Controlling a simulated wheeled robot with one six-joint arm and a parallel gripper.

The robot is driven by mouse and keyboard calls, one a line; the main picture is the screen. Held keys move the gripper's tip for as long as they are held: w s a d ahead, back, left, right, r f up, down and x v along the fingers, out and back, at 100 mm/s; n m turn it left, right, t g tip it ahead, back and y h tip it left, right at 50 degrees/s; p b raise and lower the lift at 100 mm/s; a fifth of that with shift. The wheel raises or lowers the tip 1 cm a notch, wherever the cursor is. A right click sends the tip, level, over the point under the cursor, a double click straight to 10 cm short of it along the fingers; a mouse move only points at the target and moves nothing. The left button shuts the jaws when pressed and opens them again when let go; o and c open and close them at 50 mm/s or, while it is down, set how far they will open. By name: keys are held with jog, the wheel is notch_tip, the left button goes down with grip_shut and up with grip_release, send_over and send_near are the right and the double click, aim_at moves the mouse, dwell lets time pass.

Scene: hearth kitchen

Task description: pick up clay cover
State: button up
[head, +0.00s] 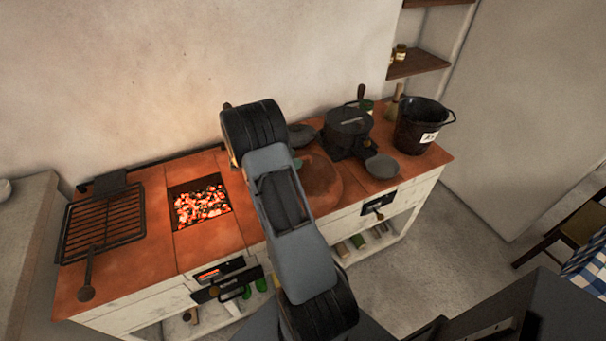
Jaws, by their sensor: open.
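A rounded reddish-brown clay piece, which looks like the clay cover (322,184), is on the terracotta worktop right of my arm in the head view. My arm's grey link hides its left part. Its colour is close to the worktop's, so its edge is hard to make out. My arm reaches up from the bottom of the picture across the middle of the stove. My gripper is not visible; the far end of the arm is hidden behind its own dark joint.
Glowing embers (200,206) fill an opening left of my arm, with a grill rack (103,222) farther left. A black pot (348,125), a pan (382,166) and a black bucket (422,126) stand at the right. Wall shelves (417,64) hang behind.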

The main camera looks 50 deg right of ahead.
jog(key=shift+x, duration=1.25)
grip_shut()
dwell(0.5)
